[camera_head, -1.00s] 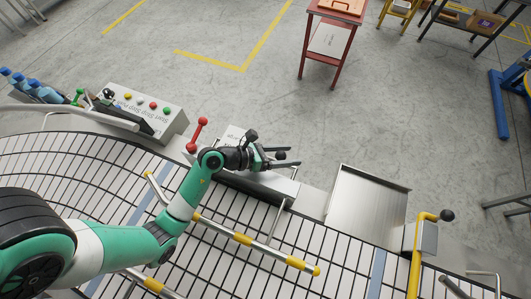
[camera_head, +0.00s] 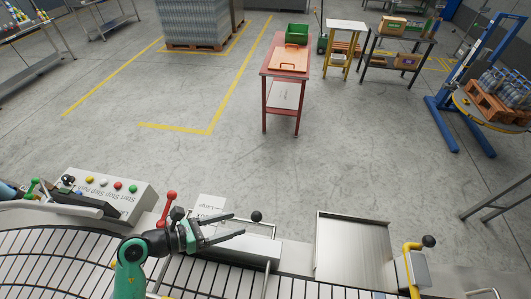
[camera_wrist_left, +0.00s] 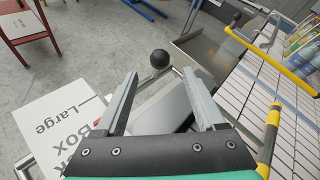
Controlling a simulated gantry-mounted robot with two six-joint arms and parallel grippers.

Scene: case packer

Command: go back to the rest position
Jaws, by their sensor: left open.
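My left arm shows only partly at the bottom of the head view. My right gripper is not in view.
A control panel (camera_head: 112,190) with coloured buttons and a red-handled lever (camera_head: 167,208) stand left of the gripper. A metal tray (camera_head: 352,250) and a yellow post (camera_head: 412,270) are to the right. The conveyor (camera_head: 50,250) runs along the bottom. A red table (camera_head: 287,75) stands on open floor.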

